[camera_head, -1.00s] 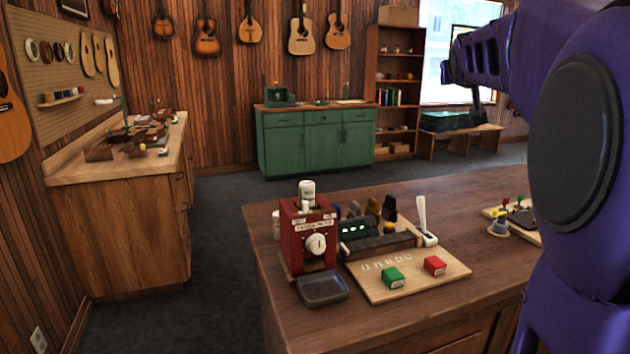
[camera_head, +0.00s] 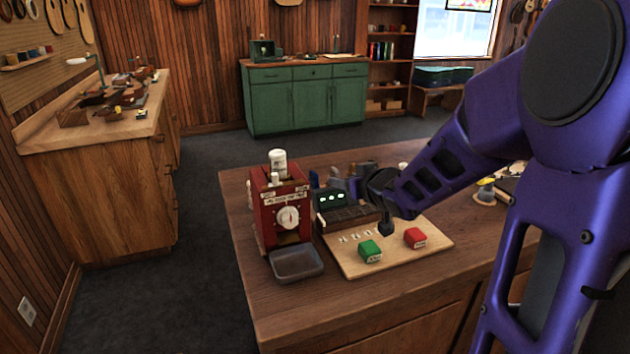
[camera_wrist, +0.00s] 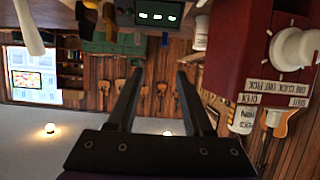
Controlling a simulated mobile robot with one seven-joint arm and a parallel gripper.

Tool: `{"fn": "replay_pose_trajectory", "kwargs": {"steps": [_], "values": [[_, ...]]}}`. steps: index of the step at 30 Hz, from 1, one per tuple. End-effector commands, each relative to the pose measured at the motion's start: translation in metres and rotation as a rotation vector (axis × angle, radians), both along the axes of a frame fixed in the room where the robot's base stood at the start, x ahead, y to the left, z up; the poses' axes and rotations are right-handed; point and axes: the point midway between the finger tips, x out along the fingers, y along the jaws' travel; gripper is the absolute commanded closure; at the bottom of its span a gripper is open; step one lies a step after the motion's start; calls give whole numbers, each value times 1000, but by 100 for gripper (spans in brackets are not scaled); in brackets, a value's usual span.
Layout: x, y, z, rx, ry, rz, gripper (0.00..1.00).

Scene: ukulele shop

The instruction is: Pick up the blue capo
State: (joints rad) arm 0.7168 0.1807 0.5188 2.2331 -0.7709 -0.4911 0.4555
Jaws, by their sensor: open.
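The blue capo (camera_head: 314,179) stands upright in the head view, just right of the red machine and behind the dark unit with a green-lit display. It is small, and only its upper part shows. My gripper (camera_wrist: 160,70) is open and empty, with two dark fingers apart in the wrist view. In the head view my gripper hangs over the counter, right of the blue capo, and hides part of the row of capos behind the display unit.
The red machine (camera_head: 279,205) stands left of the display unit (camera_head: 334,198), with a grey tray (camera_head: 297,263) before it. A wooden board (camera_head: 392,257) carries a green box (camera_head: 370,251) and a red box (camera_head: 415,238). The counter's front left is clear.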

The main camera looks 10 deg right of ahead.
Motion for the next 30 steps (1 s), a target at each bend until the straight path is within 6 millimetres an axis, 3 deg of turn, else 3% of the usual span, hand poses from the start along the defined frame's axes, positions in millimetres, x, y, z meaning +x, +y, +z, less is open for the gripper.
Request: {"fn": "replay_pose_trajectory", "kwargs": {"steps": [5, 18, 26, 30], "values": [[18, 8, -14, 8, 1, 10, 49], [98, 25, -45, 5, 0, 9, 49], [115, 29, -51, 4, 1, 7, 49], [133, 38, -59, 5, 1, 8, 49]]}}
